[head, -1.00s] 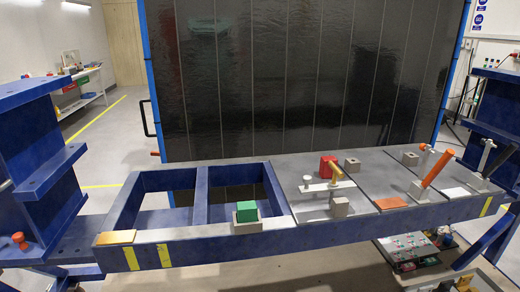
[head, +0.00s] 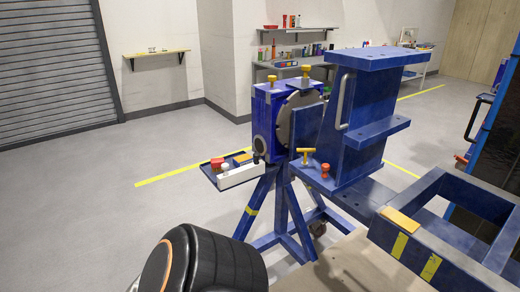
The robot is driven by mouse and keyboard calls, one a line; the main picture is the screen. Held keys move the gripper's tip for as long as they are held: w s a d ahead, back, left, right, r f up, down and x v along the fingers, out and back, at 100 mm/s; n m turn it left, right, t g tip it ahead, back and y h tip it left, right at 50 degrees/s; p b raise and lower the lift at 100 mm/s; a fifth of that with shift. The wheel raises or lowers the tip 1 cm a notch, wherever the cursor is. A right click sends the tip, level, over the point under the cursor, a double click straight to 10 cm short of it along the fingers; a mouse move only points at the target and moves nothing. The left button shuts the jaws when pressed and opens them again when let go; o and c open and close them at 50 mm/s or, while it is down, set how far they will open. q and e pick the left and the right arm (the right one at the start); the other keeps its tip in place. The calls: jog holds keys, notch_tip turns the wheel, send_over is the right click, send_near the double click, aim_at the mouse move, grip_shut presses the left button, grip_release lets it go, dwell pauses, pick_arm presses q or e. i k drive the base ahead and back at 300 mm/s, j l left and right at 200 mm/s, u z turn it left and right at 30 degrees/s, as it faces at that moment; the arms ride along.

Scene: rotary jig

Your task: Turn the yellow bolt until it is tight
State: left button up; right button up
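Several yellow parts show on the blue jig stand at the centre, and I cannot tell for sure which is the bolt. A yellow T-shaped handle (head: 306,151) stands low beside the blue upright. One yellow knob (head: 307,71) sits on top near the round grey disc, and a smaller yellow knob (head: 271,79) sits on top of the blue housing (head: 265,107). How tight any of them is cannot be seen. Neither gripper is in view; only a black, orange-ringed part of my own arm shows at the bottom left.
A tray (head: 234,176) with small parts juts out left of the stand. The blue jig frame (head: 455,235) fills the lower right. Shelves (head: 285,78) line the back wall. The floor at left is clear.

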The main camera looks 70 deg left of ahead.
aim_at(304, 164)
jog(key=u, duration=2)
